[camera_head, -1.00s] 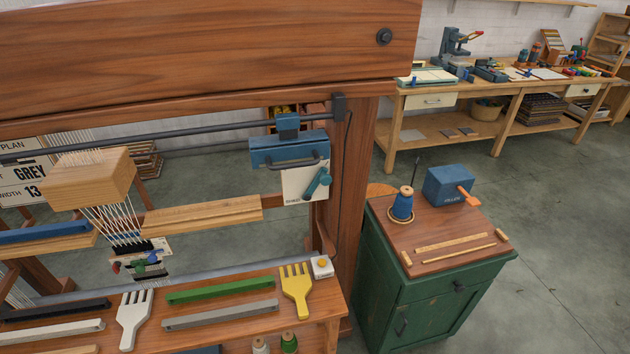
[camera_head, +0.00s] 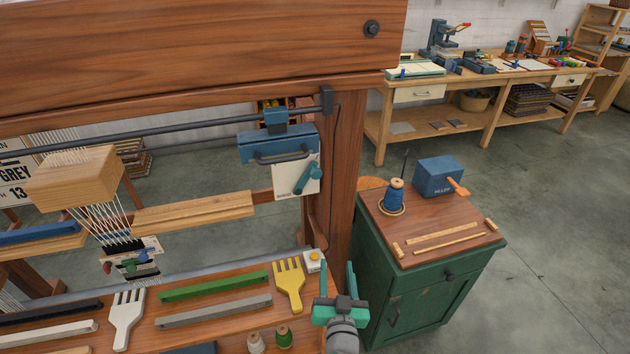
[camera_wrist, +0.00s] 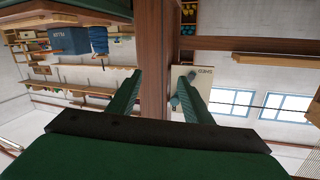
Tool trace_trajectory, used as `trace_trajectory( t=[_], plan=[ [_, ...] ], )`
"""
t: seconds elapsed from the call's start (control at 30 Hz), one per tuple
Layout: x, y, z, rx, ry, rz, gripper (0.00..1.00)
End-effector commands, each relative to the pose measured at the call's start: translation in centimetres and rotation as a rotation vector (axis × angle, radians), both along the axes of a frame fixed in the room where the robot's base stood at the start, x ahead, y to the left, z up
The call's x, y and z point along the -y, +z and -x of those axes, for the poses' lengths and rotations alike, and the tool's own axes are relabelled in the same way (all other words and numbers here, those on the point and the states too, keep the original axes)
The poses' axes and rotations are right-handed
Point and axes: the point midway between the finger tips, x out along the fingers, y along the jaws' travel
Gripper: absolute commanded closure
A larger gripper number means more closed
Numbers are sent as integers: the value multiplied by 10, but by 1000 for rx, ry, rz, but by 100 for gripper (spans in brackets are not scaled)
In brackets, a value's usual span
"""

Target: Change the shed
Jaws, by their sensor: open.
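A pale card (camera_head: 284,180) with a dark teal lever (camera_head: 307,178) hangs below a blue housing (camera_head: 276,146) on the loom's right side. The lever is tilted. In the wrist view the card (camera_wrist: 201,82) appears upside down beyond my fingers, with lettering too small to read surely. My gripper (camera_head: 337,272) stands at the loom bench's front right corner, below and to the right of the lever. Its two green fingers are apart with nothing between them; they also show in the wrist view (camera_wrist: 160,82), on either side of the wooden post. It is apart from the lever.
The loom post (camera_head: 345,150) rises right of the card. A green cabinet (camera_head: 425,300) holds a blue spool (camera_head: 396,194) and a blue box (camera_head: 439,177). The loom bench carries a yellow comb (camera_head: 289,284), a white comb (camera_head: 127,317) and several bars.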

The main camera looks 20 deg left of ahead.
Motion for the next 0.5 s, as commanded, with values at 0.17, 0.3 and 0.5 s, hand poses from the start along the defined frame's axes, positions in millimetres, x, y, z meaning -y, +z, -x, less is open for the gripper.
trace_trajectory(
  t=[0.17, 0.3, 0.5],
  plan=[
    [-25, 54, -53, 55, 101, 27, 54],
    [-42, 93, -83, 90, 176, 57, 54],
    [-57, 133, -106, 125, 248, 94, 54]
  ],
)
